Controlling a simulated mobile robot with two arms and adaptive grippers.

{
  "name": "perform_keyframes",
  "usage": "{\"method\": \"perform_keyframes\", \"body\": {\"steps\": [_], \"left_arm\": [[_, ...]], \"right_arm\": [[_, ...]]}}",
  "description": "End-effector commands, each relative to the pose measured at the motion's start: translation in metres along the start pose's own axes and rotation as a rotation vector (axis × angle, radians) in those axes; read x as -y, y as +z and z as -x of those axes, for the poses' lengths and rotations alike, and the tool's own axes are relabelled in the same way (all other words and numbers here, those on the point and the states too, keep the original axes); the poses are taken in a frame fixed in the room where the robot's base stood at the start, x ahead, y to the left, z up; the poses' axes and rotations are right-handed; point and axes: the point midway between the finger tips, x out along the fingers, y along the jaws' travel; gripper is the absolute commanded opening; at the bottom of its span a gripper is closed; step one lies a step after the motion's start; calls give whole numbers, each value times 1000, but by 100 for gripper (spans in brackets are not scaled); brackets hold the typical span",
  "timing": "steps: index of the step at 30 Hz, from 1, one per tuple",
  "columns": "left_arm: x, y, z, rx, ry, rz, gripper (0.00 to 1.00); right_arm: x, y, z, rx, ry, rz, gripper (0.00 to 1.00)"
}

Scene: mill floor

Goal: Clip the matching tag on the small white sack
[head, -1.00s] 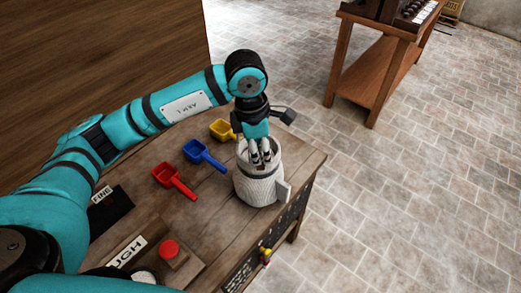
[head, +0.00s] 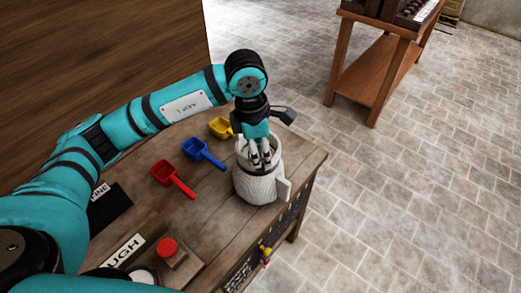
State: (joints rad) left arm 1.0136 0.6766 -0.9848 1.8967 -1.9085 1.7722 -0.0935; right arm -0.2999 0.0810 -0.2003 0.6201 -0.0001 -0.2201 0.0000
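The small white sack (head: 260,186) stands upright near the right end of the wooden table. A pale flat piece (head: 285,189) sticks out at its right side; I cannot tell whether it is a tag. My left gripper (head: 260,162) points down into the open top of the sack, its fingertips at or just inside the rim. The fingers are close together, and I cannot tell whether they hold anything. My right gripper is not in view.
Red (head: 172,179), blue (head: 203,153) and yellow (head: 221,128) scoops lie left of the sack. A red knob (head: 167,247) on a wooden block, a "ROUGH" label (head: 125,251) and a dark mat (head: 110,212) are nearer. A wooden stand (head: 377,70) is on the tiled floor beyond.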

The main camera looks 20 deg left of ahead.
Motion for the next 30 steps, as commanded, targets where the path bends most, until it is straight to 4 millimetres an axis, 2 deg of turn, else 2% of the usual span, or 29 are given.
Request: {"method": "perform_keyframes", "body": {"steps": [3,10,14,17,24,30], "left_arm": [[0,0,0,0,0,0,44],[0,0,0,0,0,0,44],[0,1,10,2,1,0,44],[-1,1,26,3,3,-1,44],[-1,1,78,2,4,0,44],[-1,0,109,2,2,0,44]], "right_arm": [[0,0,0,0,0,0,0],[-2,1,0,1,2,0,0],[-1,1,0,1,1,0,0],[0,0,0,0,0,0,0],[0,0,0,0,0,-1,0],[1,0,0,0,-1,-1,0]]}}
